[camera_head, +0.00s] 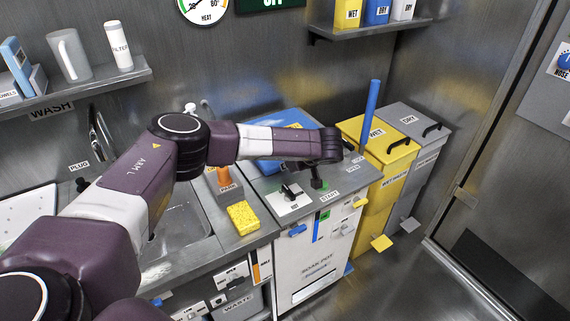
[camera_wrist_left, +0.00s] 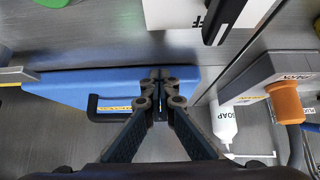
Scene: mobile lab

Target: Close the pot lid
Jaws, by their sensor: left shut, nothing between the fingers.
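The soak pot is a white-fronted cabinet (camera_head: 320,262) with a grey top, right of the sink. Its blue lid (camera_head: 262,163) shows at the back of the top, partly hidden behind my left arm. In the left wrist view the lid (camera_wrist_left: 75,88) is a wide blue slab with a black handle (camera_wrist_left: 108,112). I cannot tell its exact tilt. My left gripper (camera_head: 318,184) reaches over the top of the pot. In the left wrist view its fingertips (camera_wrist_left: 160,74) are shut and empty, in front of the lid. I cannot tell if they touch it. My right gripper is not in view.
A tall blue rod (camera_head: 371,115) stands at the pot's right. Yellow (camera_head: 376,160) and grey (camera_head: 420,130) bins are beyond it. A yellow sponge (camera_head: 243,217) and an orange-handled item (camera_head: 225,180) are left of the pot. A soap bottle (camera_wrist_left: 224,122) is near the gripper.

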